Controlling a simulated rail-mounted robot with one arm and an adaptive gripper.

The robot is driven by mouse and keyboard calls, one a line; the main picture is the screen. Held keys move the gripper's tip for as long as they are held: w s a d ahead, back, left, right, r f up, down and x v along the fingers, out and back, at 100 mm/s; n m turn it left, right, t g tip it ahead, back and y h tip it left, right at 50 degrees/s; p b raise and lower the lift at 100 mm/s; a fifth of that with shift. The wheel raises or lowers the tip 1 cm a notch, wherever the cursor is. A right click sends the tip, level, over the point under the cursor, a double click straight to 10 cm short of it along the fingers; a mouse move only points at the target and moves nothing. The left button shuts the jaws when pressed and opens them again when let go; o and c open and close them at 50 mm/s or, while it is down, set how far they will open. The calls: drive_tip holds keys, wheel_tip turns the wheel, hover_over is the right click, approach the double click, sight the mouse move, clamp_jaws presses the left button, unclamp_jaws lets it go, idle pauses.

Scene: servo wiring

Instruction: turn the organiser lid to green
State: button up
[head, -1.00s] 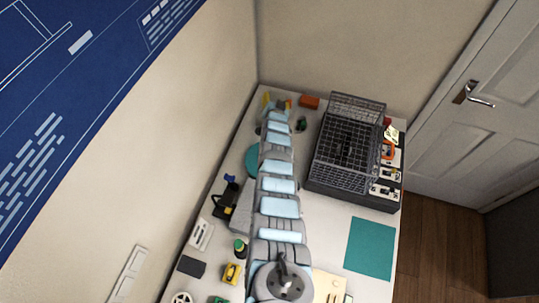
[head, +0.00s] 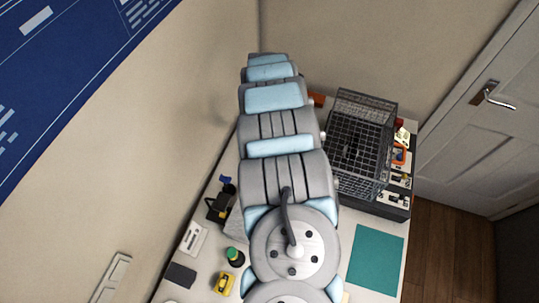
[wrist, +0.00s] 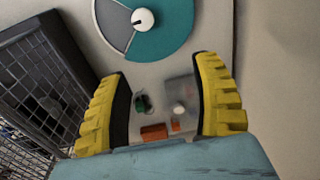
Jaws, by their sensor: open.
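The organiser lid (wrist: 172,40) is a round disc at the top of the wrist view, partly cut off by the frame. Most of what shows is teal, with a grey sector on the left. A white knob (wrist: 146,17) with a dark mark sits at its middle. My gripper (wrist: 160,88) is open, with a yellow ribbed finger on each side and nothing between the tips. The disc lies beyond the fingertips, apart from them. In the head view my arm hides the lid, and the gripper is out of sight.
A black wire basket (head: 360,140) stands right of my arm, and its mesh edges the wrist view's left. An orange block (wrist: 153,132), a dark green item (wrist: 142,103) and a grey plate (wrist: 180,92) lie below the lid. A teal mat (head: 375,255) is clear.

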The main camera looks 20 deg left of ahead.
drive_tip(key=shift+g+h, duration=0.3)
drive_tip(key=shift+g, duration=0.1)
drive_tip(key=f, duration=0.2)
drive_tip(key=s+d+f, duration=0.1)
drive_tip(key=f, duration=0.3)
drive_tip(key=shift+s+d+f, duration=0.2)
drive_tip(key=shift+s+f, duration=0.05)
drive_tip(key=shift+f, duration=1.75)
drive_tip(key=shift+f+b, duration=0.45)
drive_tip(key=shift+f, duration=1.2)
drive_tip(key=shift+d+f+b, duration=0.1)
drive_tip(key=shift+f+b, duration=1)
drive_tip(key=shift+f, duration=0.6)
